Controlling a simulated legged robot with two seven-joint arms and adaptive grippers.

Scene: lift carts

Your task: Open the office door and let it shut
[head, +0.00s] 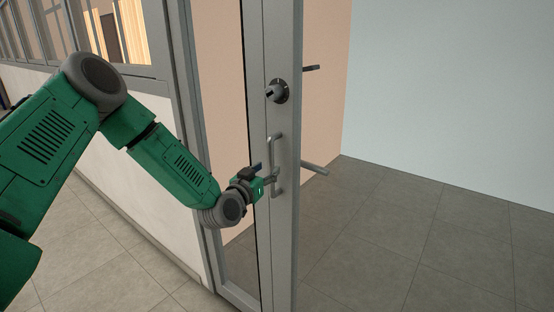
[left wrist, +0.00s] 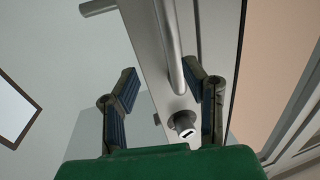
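The office door (head: 282,225) is a grey metal frame with a tall glass pane. It appears to stand ajar, with its free edge towards the open room on the right. A vertical pull handle (head: 277,165) is on its near face, below a dark round lock knob (head: 278,91). My left gripper (head: 272,179) is at the lower part of the pull handle. In the left wrist view its two fingers (left wrist: 160,75) are apart, with the pull handle (left wrist: 172,45) running between them, closer to the right finger. Contact cannot be told. My right gripper is not in view.
Far-side door hardware (head: 315,168) sticks out past the door's edge. A fixed frame post and a white wall (head: 130,165) with windows above stand at the left. Tiled floor (head: 420,240) is clear at the right, up to a pale blue wall (head: 450,90).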

